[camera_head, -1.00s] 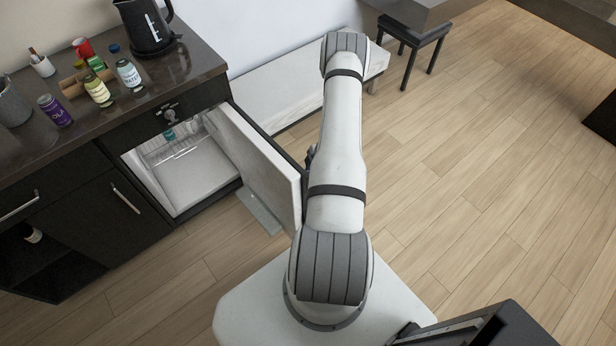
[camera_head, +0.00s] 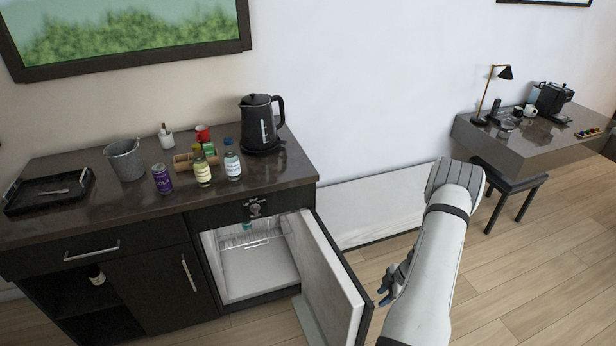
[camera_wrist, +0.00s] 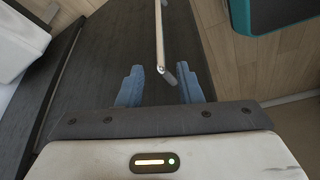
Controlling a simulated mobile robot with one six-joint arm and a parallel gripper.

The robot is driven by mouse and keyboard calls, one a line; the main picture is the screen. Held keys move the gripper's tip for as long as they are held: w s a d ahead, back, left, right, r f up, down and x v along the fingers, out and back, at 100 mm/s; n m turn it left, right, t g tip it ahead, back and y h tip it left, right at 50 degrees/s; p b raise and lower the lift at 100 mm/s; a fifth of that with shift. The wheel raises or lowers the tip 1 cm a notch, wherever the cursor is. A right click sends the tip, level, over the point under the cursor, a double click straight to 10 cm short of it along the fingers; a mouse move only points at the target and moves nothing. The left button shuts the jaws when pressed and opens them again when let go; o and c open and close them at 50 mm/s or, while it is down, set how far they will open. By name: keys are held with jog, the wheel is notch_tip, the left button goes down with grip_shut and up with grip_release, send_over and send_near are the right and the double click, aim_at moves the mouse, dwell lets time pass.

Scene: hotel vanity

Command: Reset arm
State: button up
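My arm (camera_head: 440,260) reaches out at the right of the head view, with my gripper (camera_head: 387,290) beside the outer side of the open mini-fridge door (camera_head: 330,275). In the wrist view my gripper (camera_wrist: 160,88) is open, its two blue fingertips well apart. A light metal door handle (camera_wrist: 160,35) runs between and beyond the fingertips against the dark door face (camera_wrist: 110,50). The fingers do not grip it; I cannot tell how far it is from them. The white fridge interior (camera_head: 255,275) with a wire rack is exposed.
The counter (camera_head: 100,215) holds a kettle (camera_head: 261,125), bottles (camera_head: 203,170), a bucket (camera_head: 126,160) and a tray (camera_head: 48,192). A low white bench (camera_head: 375,205) lies along the wall. A stool (camera_head: 510,185) and desk stand right. Floor at lower right is clear.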

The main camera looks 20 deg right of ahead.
jog(key=w+r+m+t+h, duration=0.25)
jog(key=w+r, duration=0.45)
jog(key=r, duration=0.5)
jog(key=w+r+m+t+h, duration=0.15)
jog(key=w+r+h, duration=0.35)
jog(key=r, duration=0.8)
notch_tip(320, 180, up, 8)
jog(key=a+m, duration=0.2)
jog(key=a, duration=0.1)
jog(key=s+a+r+m+h+b, duration=0.15)
jog(key=s+a+r+m, duration=0.25)
jog(key=s+a+r, duration=0.5)
jog(key=s+a+r+m+g+y, duration=0.1)
jog(key=s+a+r+y, duration=0.1)
jog(key=s+a, duration=0.6)
jog(key=s+a+r+m+g+y, duration=0.1)
jog(key=s+a+r+m+y, duration=0.1)
jog(key=s+a, duration=0.6)
jog(key=shift+s+a+r+y, duration=0.2)
jog(key=shift+s+a+y, duration=0.15)
jog(key=shift+a+y, duration=0.2)
